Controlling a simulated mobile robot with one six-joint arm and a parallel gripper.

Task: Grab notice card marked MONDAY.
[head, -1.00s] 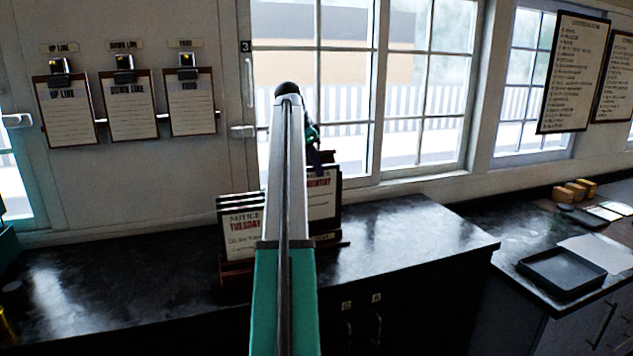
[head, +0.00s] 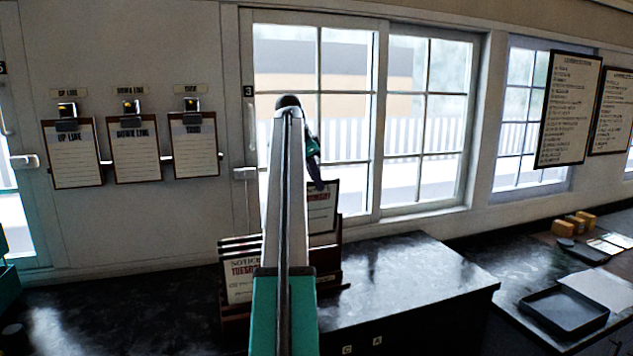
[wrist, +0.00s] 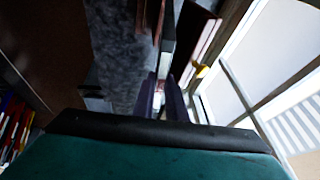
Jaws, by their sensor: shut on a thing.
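A dark-edged notice card (head: 322,217) with red heading text, partly hidden by my arm, is in the middle of the head view. The visible letters fit MONDAY. My gripper (head: 318,184) is shut on its top edge and holds it upright above the right part of the dark red card rack (head: 334,286). The arm hides the card's left side and most of the rack's middle. A card marked TUESDAY (head: 239,287) stands in the rack's left part. In the wrist view, my gripper's fingers (wrist: 162,98) are close together; the card between them is not clear.
The rack stands on a black counter (head: 420,270) in front of a window (head: 345,120). Clipboards (head: 135,150) hang on the left wall. A black tray (head: 563,311) lies on the right counter. The counter right of the rack is clear.

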